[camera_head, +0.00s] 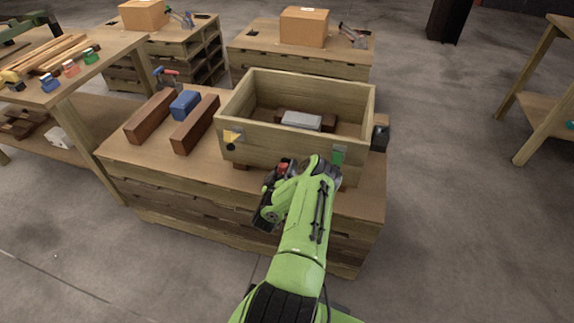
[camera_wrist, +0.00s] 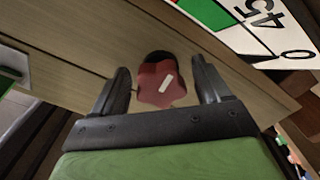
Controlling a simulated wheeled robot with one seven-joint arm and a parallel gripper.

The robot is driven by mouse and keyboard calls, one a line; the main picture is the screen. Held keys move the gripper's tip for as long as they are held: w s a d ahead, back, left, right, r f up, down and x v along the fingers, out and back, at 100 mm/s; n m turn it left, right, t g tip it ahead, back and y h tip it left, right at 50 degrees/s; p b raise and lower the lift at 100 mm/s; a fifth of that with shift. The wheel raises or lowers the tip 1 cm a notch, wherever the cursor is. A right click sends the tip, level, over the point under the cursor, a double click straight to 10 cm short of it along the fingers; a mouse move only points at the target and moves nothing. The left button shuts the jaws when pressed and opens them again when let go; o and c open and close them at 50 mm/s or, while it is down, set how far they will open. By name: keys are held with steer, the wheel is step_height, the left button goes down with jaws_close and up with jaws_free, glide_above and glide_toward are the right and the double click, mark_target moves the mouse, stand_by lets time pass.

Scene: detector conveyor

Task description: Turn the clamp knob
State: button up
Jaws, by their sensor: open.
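The clamp knob (camera_wrist: 160,86) is dark red and lobed, with a white pointer mark, and sits on a wooden face in the wrist view. My gripper (camera_wrist: 160,72) is open, with one dark finger on each side of the knob. Small gaps show between the fingers and the knob, so the gripper is around it without a visible grip. A white dial plate (camera_wrist: 262,32) with red and green areas and the marks 45 and 0 lies at the upper right. In the head view a bit of the red knob (camera_head: 284,167) shows at the front of the wooden box, partly hidden by my arm.
The open wooden box (camera_head: 240,139) stands on a wooden workbench (camera_head: 140,165) and holds a grey block (camera_head: 302,121). Left of it are two brown beams (camera_head: 195,125) and a blue block (camera_head: 184,104). Other benches stand behind and at both sides. The floor right of the bench is clear.

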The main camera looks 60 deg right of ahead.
steer(key=c, duration=1)
steer(key=shift+o, duration=0.2)
steer(key=shift+r+m+p, duration=0.1)
steer(key=shift+m+p, duration=0.2)
steer(key=shift+m, duration=0.1)
steer(key=m+p, duration=0.1)
steer(key=m, duration=0.1)
steer(key=shift+m+p, duration=0.3)
steer(key=shift+p, duration=0.05)
steer(key=m+p, duration=0.1)
steer(key=m, duration=0.3)
steer(key=shift+m, duration=0.4)
steer(key=m, duration=0.4)
steer(key=shift+w+p, duration=0.1)
steer(key=shift+p, duration=0.3)
steer(key=shift+a+m, duration=0.1)
steer(key=shift+m, duration=2.1)
